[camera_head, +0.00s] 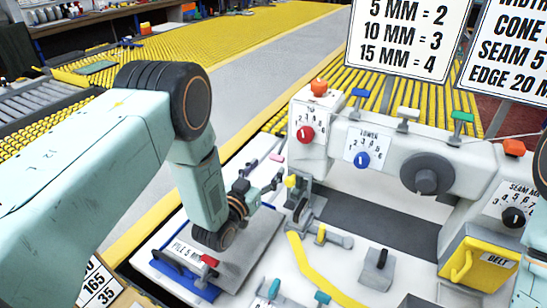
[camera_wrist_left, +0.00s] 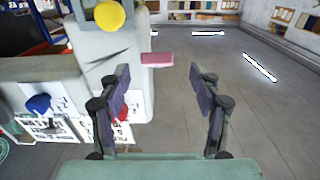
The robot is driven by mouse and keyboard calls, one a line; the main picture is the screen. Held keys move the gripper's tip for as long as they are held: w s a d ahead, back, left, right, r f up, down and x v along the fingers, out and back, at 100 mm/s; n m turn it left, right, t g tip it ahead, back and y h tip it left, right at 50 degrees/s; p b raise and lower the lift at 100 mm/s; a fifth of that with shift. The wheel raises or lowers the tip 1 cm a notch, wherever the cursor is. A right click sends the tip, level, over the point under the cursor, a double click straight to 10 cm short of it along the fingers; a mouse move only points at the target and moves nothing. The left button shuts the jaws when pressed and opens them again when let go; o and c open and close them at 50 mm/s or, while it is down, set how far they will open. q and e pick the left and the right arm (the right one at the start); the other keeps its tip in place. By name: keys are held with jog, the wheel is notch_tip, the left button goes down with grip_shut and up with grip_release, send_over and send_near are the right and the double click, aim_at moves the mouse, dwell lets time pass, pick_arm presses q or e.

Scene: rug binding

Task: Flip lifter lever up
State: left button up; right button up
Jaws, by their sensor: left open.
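A grey-white sewing machine (camera_head: 375,160) stands at the right in the head view. A short pink lever handle (camera_head: 277,157) shows beside its left end, and it also sticks out from the machine's side in the left wrist view (camera_wrist_left: 157,60). No label on it can be read; I take it for the lifter lever. My left gripper (camera_head: 264,184) is close to this end of the machine, open and empty. In the left wrist view the pink handle lies between and beyond the spread fingers (camera_wrist_left: 160,95), with no contact visible. My right gripper is out of view.
A yellow knob (camera_head: 291,181) is close to my left fingers. Red (camera_head: 305,134) and blue (camera_head: 362,159) dials sit on the machine's front. A small red-topped lever (camera_head: 209,261) is below my wrist. A curved yellow bar (camera_head: 312,270) crosses the bed.

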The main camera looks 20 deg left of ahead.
aim_at(275, 160)
pick_arm(q)
jog(key=w, duration=0.1)
jog(key=w+d, duration=0.1)
jog(key=w, duration=0.2)
jog(key=shift+d+r, duration=0.15)
jog(key=shift+d, duration=0.2)
jog(key=shift+w+a, duration=0.25)
jog(key=shift+w, duration=0.25)
jog(key=shift+s+d, duration=0.1)
jog(key=shift+d, duration=0.1)
jog(key=shift+c, duration=1.3)
jog(key=shift+a, duration=0.15)
jog(key=c, duration=0.6)
grip_shut()
